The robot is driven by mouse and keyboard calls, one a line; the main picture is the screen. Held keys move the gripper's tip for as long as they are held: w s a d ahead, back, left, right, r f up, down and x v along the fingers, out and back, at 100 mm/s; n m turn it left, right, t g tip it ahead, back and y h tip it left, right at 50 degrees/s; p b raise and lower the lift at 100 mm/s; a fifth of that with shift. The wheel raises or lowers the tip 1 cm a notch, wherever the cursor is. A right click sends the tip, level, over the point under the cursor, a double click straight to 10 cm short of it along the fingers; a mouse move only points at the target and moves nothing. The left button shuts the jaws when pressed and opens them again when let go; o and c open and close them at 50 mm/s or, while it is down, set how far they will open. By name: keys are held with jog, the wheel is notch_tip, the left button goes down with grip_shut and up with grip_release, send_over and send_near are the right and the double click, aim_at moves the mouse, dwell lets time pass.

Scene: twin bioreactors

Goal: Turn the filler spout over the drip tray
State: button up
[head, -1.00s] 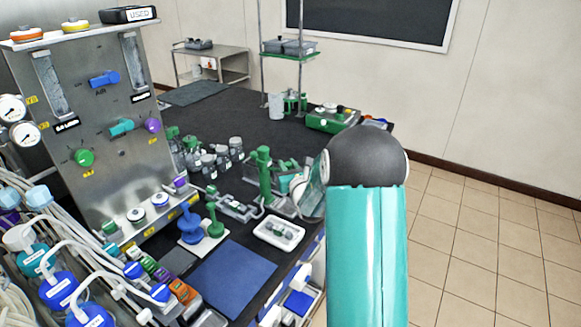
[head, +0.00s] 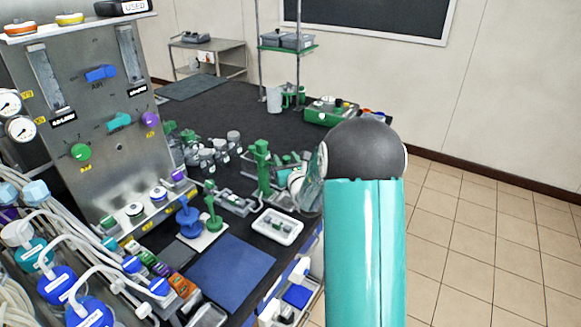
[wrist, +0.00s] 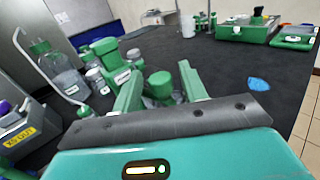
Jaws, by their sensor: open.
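A tall green post (head: 262,168), which looks like the filler, stands on the dark bench in the head view. It also shows in the wrist view (wrist: 106,58), just beyond my left finger, with a white-labelled block low on it. My gripper (wrist: 158,80) is open, its two green fingers pointing ahead over the bench. A round green knob or cap (wrist: 160,84) shows between the fingers, and I cannot tell whether they touch it. I cannot make out the spout for certain. No drip tray is clearly identifiable. In the head view my arm hides the fingers.
A white tray (head: 278,226) with small items lies in front of the post. Glass bottles (head: 207,158) stand left of it, near a steel control panel (head: 95,120). A green case (head: 328,110) sits farther back. The bench's middle is fairly clear.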

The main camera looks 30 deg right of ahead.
jog(key=v, duration=1.3)
jog(key=shift+s, duration=0.25)
jog(key=shift+r, duration=0.1)
jog(key=shift+c, duration=0.4)
